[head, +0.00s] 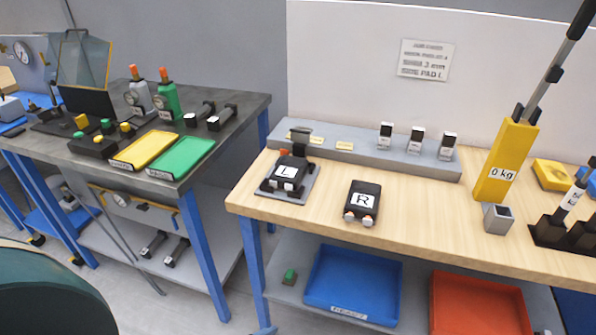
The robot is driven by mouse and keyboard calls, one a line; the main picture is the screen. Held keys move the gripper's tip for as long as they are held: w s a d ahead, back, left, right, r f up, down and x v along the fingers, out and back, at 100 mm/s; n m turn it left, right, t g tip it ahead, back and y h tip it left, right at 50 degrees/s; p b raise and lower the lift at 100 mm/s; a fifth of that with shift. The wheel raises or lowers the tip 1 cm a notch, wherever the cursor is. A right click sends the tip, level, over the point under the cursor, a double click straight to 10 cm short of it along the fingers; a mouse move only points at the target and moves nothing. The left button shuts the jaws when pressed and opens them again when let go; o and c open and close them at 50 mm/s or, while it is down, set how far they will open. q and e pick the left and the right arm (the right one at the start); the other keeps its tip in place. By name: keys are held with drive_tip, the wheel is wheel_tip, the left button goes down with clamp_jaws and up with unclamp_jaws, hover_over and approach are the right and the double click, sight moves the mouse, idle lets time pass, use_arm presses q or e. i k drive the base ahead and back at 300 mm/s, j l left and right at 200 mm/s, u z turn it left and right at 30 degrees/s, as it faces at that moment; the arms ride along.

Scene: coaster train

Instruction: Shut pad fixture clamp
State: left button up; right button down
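The pad fixture (306,192) is a grey plate near the left end of the wooden bench. A black pad marked L (286,173) sits on it. The fixture's clamp (300,143) is a dark part with an upright bar and a flat top at the back of the pad, with a small orange-red tip beside it. The bar looks raised, but it is too small to tell exactly. A second black pad marked R (362,201) lies loose on the bench to the right, apart from the fixture. Neither of my grippers is in view.
A grey rail (400,163) with several small blocks runs behind the fixture. A yellow block marked 0 kg (506,160) with a long lever stands at right, near a small grey cup (497,218). The bench between pad R and the cup is clear. A dark table (230,145) stands left.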

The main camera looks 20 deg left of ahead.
sight(299, 134)
drive_tip(key=k+j+z, duration=0.1)
drive_tip(key=j, duration=0.25)
drive_tip(key=k+j+z, duration=0.1)
drive_tip(key=k+j, duration=0.4)
drive_tip(key=j, duration=0.2)
drive_tip(key=z, duration=0.05)
